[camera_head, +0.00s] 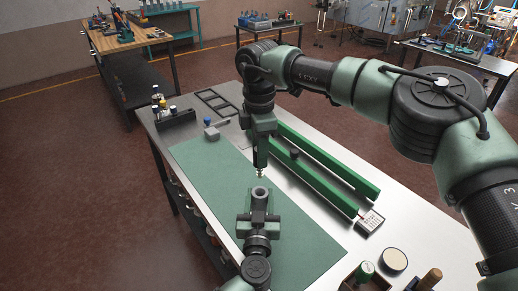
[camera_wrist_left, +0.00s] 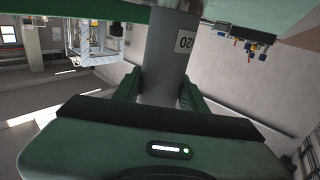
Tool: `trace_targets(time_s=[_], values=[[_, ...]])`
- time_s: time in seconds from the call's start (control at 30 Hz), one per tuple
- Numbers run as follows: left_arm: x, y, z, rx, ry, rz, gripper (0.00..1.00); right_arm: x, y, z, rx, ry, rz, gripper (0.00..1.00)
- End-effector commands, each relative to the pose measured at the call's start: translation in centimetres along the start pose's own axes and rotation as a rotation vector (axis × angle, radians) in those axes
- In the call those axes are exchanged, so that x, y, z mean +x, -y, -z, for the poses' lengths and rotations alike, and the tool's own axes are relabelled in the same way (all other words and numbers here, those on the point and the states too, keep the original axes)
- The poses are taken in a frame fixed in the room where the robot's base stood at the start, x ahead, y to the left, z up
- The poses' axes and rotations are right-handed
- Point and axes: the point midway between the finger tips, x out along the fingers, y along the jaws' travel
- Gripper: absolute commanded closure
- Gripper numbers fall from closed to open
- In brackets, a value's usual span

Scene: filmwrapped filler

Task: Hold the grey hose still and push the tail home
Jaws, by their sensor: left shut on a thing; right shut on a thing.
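The grey hose (camera_head: 260,192) stands upright above the green mat, its open end facing up. My left gripper (camera_head: 259,216) is shut around it below that end. In the left wrist view the hose (camera_wrist_left: 166,55) runs between the two green fingers and carries a pale label (camera_wrist_left: 185,42). My right gripper (camera_head: 260,158) points down from above and is shut on a small metal tail (camera_head: 260,174). The tail hangs just above the hose mouth and looks roughly in line with it. A small gap seems to show between them; exact alignment cannot be told.
The green mat (camera_head: 210,165) is mostly clear. Two long green rails (camera_head: 325,160) lie to the right, with a small keypad device (camera_head: 370,222) near their end. A black bottle rack (camera_head: 175,118) stands at the back left, and a wooden box (camera_head: 367,278) at the front right.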

Motion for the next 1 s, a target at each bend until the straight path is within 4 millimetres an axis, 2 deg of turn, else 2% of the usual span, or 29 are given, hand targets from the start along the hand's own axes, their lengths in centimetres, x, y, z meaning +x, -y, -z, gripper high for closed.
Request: trace_targets(time_s=[0.03,0.37,1.0], values=[[-0.2,-0.2,-0.5,0.000,0.010,-0.005,1.00,0.0,0.0,0.0,0.001,0.001,0.000,1.00],[-0.2,-0.2,-0.6,0.000,0.011,-0.006,1.00,0.3,0.0,0.0,0.003,0.002,-0.001,1.00],[-0.3,-0.3,-0.7,-0.001,0.013,-0.007,1.00,4.4,0.0,0.2,0.004,0.002,0.000,1.00]])
